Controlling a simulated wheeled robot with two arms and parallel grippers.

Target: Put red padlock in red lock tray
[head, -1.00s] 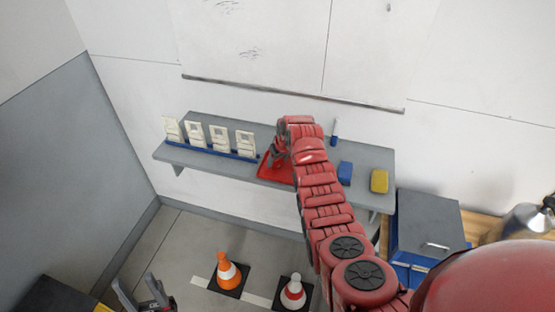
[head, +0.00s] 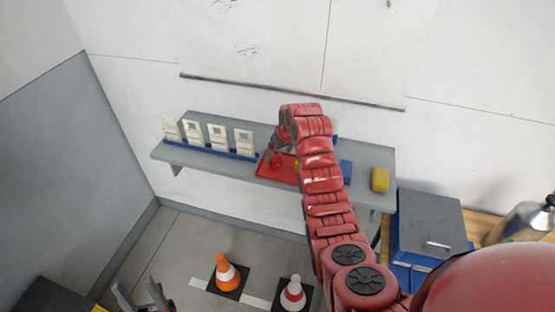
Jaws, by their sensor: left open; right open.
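The red lock tray (head: 266,171) lies on the grey wall shelf, its right part hidden behind my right arm. A small red shape that looks like the red padlock (head: 276,159) is at the tray, just below my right gripper. My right gripper (head: 279,146) is open and reaches down over the tray. It is partly hidden by its own wrist, and I cannot tell whether it touches the padlock. My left gripper (head: 140,297) is open and empty, low at the bottom left, far from the shelf.
The shelf (head: 215,165) also holds a blue rack with several cream tags (head: 218,136) to the left, and a blue block (head: 346,171) and a yellow sponge-like block (head: 380,180) to the right. Two cones (head: 228,272) stand on the floor. A grey-lidded blue box (head: 428,225) is at right.

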